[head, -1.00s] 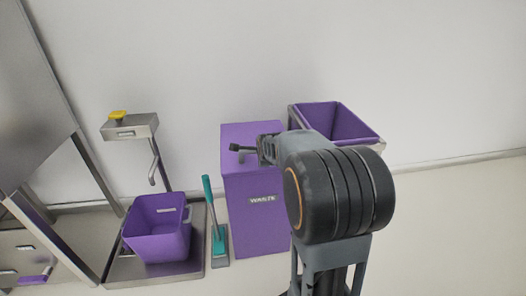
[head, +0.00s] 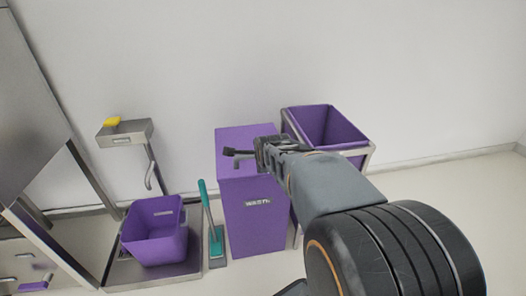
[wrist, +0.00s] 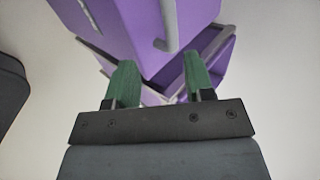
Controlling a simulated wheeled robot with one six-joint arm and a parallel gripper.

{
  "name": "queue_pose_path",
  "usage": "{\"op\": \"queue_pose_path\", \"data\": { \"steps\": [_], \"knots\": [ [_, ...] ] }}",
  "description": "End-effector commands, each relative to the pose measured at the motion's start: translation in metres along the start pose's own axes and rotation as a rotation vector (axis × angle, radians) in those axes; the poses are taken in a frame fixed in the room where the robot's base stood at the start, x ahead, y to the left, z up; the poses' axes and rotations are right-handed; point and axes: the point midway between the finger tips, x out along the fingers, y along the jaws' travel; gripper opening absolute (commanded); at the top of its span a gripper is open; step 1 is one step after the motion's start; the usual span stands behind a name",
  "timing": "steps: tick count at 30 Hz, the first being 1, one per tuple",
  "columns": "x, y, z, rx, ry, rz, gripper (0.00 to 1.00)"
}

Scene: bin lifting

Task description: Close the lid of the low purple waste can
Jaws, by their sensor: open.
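A purple box-shaped waste can (head: 256,225) with a white label stands on the floor at the middle of the head view. Its flat purple top (head: 240,140) looks level. I cannot tell whether this lid is fully down, as my arm hides its right part. My gripper (head: 230,157) appears over this top, open and empty; contact cannot be judged. In the wrist view my gripper (wrist: 159,72) has two green fingers spread apart. A purple labelled body (wrist: 125,30) and a curved grey bar (wrist: 168,28) lie beyond them.
An open purple bin (head: 325,122) in a metal frame stands behind, to the right. On the left are a purple bucket (head: 155,240) on a metal tray, a teal-handled brush (head: 206,215), and a metal stand with a yellow item (head: 112,122). Floor at far right is clear.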

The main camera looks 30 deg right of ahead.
Motion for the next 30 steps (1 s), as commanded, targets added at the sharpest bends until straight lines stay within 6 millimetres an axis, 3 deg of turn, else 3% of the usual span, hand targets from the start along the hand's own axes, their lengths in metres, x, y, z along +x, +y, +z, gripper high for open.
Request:
{"op": "queue_pose_path", "data": {
  "steps": [7, 26, 30],
  "knots": [
    [-0.02, -0.001, 0.0, 0.0, 0.0, -0.001, 0.48],
    [-0.024, -0.002, 0.001, -0.007, -0.001, 0.001, 0.48],
    [-0.045, -0.014, 0.008, -0.093, -0.015, 0.025, 0.48]
  ]
}}
